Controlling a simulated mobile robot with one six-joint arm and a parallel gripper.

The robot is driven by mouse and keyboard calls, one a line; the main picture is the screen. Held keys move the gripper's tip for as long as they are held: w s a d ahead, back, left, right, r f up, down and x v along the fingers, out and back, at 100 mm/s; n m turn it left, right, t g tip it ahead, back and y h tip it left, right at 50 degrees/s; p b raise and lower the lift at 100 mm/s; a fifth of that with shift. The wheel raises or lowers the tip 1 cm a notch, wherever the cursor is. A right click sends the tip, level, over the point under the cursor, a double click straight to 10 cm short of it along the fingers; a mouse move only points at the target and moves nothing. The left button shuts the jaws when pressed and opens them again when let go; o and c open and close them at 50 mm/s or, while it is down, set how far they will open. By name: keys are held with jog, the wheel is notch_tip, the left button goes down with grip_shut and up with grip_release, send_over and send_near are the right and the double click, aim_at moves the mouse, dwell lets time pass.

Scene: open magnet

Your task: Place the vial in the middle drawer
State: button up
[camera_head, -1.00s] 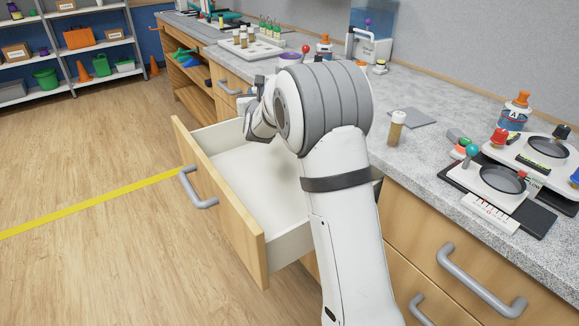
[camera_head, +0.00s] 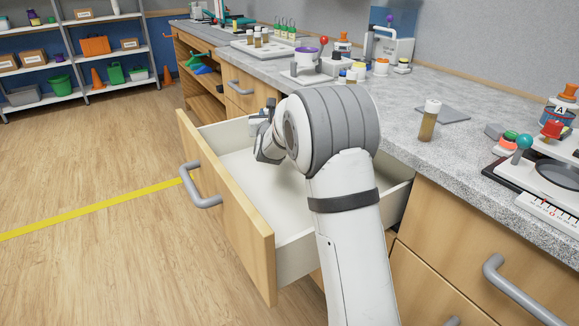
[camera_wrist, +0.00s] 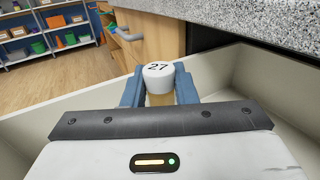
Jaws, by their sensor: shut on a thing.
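The vial (camera_wrist: 158,76) has a white cap marked 27 and an amber body. In the wrist view my gripper (camera_wrist: 159,92) is shut on it, with one blue finger on each side of it. The open drawer (camera_head: 226,203) is pulled out from the counter, with a white inside and a wooden front. In the head view my gripper (camera_head: 262,130) is over the far part of this drawer, and my arm hides the held vial. The drawer's pale walls (camera_wrist: 255,82) surround the gripper in the wrist view. No other thing shows in the visible part of the drawer.
Another amber vial (camera_head: 429,121) with a white cap stands on the speckled counter (camera_head: 388,112), right of my arm. A stirrer device (camera_head: 309,66) and a rack of vials (camera_head: 262,48) stand farther back. Closed drawers with a grey handle (camera_head: 514,291) are at the lower right.

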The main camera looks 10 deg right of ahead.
notch_tip(320, 180, down, 9)
jog(key=shift+r+b, duration=0.15)
jog(key=shift+b, duration=1.1)
jog(key=o, duration=1)
jog(key=s, duration=0.4)
jog(key=s+a+p, duration=0.1)
jog(key=s, duration=0.3)
jog(key=s+a+p, duration=0.1)
jog(key=s, duration=0.2)
jog(key=shift+s, duration=0.4)
